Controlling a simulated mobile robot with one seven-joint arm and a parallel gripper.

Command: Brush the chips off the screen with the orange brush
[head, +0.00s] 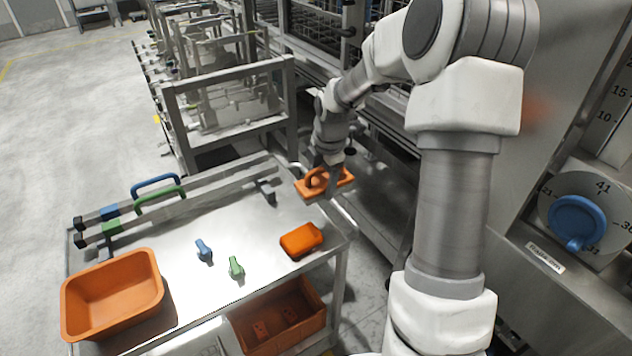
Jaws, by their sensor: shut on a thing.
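My gripper (329,163) is shut on an orange block-shaped thing with a looped handle, which looks like the orange brush (342,184). It holds it near the far right corner of the metal table, beside the washer. The fingertips are small and partly hidden by the handle. I cannot make out the screen or any chips in this view; my arm covers part of the washer side.
On the table (235,215) are an orange block (301,240), a blue knob (204,251), a green knob (236,267) and an orange bin (112,294). Rails with blue (155,182) and green (160,197) handles line its back. Another orange bin (280,316) sits below.

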